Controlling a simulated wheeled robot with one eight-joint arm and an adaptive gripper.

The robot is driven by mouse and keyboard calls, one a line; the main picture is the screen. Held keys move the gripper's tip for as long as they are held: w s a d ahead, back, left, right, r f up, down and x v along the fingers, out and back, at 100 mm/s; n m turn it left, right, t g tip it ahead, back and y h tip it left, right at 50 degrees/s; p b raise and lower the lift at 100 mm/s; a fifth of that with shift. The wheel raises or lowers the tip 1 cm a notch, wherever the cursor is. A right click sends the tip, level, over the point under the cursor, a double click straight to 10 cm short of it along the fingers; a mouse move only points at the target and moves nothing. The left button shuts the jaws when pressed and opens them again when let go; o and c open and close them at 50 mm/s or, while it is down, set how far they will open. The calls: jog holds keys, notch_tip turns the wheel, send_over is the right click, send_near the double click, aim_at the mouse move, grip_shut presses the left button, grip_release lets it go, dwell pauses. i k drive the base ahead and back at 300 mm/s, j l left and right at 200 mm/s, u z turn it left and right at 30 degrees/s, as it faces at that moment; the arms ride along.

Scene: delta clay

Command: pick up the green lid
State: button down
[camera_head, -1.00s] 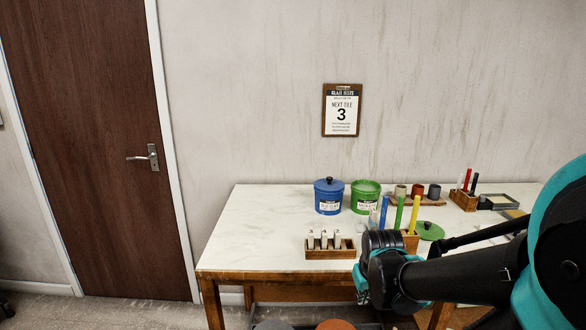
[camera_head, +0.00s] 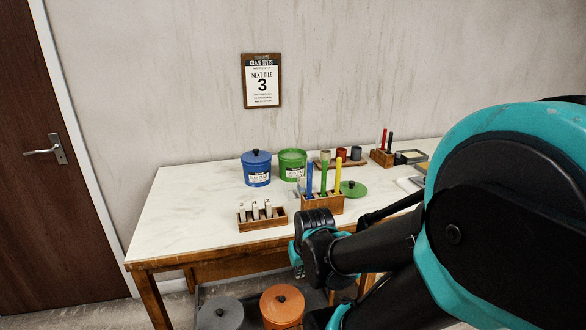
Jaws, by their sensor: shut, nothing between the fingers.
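The green lid (camera_head: 353,188) is a flat disc with a dark knob. The green pot (camera_head: 291,163) stands open behind, to the left of the lid. My gripper (camera_head: 297,262) is at the table's front edge, lower and to the left of the lid, apart from it. It is shut and empty, and partly hidden by my own arm.
A blue lidded pot (camera_head: 256,169) stands left of the green pot. A wooden block (camera_head: 322,204) with tall colored sticks stands between my gripper and the lid. A small rack (camera_head: 262,220) sits at the front. The table's left (camera_head: 190,205) is clear. Grey (camera_head: 220,313) and orange (camera_head: 282,305) lidded pots are below.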

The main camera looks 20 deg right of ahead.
aim_at(352, 189)
jog(key=z, duration=0.8)
